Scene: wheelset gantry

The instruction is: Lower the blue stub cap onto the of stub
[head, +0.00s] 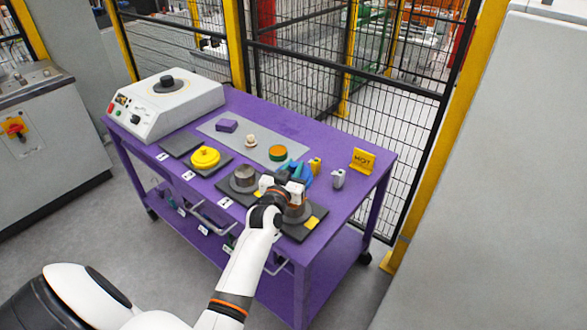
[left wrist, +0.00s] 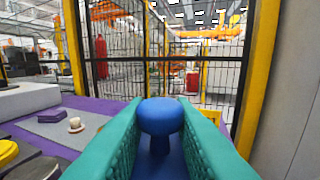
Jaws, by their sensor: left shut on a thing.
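My left gripper (head: 296,173) is over the right part of the purple table in the head view. In the left wrist view its teal fingers (left wrist: 160,135) are closed around the knob of the blue stub cap (left wrist: 160,117). In the head view the cap (head: 283,172) shows only as a small blue patch beside the fingers. A grey metal stub (head: 297,213) on a dark pad stands below my wrist, partly hidden by it. Another grey stub (head: 243,179) stands to its left. I cannot tell the gap between cap and stub. My right gripper is not in view.
A yellow cap (head: 205,157) sits on a dark pad to the left. A green and orange disc (head: 277,153), a purple block (head: 227,126) and a cream knob (head: 251,141) lie on a grey mat. A yellow sign (head: 362,160) and a white machine (head: 165,105) stand on the table.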

